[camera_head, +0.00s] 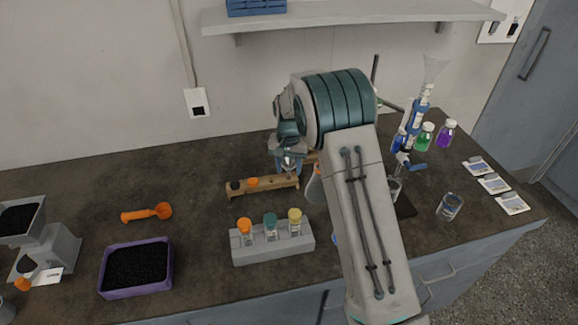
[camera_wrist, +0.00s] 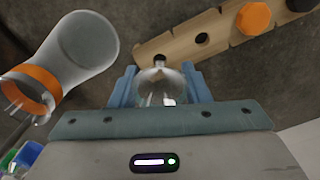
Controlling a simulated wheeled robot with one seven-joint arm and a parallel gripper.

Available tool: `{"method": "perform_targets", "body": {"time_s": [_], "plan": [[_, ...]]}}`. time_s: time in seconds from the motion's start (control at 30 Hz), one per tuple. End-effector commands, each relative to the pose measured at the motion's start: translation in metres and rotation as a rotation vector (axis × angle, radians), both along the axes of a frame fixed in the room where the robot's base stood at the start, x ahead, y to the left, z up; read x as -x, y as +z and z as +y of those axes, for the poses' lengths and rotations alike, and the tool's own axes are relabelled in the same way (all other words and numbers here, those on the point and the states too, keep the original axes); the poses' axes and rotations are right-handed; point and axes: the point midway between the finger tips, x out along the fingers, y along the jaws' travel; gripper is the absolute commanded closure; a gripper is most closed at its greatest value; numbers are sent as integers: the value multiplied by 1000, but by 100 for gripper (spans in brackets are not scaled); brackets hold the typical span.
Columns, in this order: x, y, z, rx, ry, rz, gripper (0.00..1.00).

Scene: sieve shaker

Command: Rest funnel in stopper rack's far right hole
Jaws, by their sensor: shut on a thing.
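My gripper (camera_wrist: 158,82) has its blue fingers shut on a clear glass funnel (camera_wrist: 160,92). In the head view my gripper (camera_head: 288,163) is at the back edge of the wooden stopper rack (camera_head: 272,187), close to its right part. In the wrist view the rack (camera_wrist: 170,46) runs behind the funnel. It carries an orange stopper (camera_wrist: 254,18) and a dark stopper (camera_wrist: 299,4). One bare hole (camera_wrist: 202,39) shows clear. Another hole (camera_wrist: 159,60) shows just beyond the funnel's edge. The funnel's stem is hidden, so I cannot tell whether it is in a hole.
A flask with an orange band (camera_wrist: 75,50) stands close beside my gripper; my arm partly covers it in the head view. A grey vial rack (camera_head: 272,249) with capped vials stands in front. A clamp stand with a blue-fitted column (camera_head: 416,115) is at right. Left counter has free room.

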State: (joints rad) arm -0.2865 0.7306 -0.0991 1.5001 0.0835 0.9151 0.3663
Motion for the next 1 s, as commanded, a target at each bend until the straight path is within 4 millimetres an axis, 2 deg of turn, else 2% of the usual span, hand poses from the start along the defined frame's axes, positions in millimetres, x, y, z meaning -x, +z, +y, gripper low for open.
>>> {"method": "perform_targets", "body": {"time_s": [0.33,1.0], "plan": [[0,-1,0,0,0,0,80],[0,-21,0,0,0,0,80]]}}
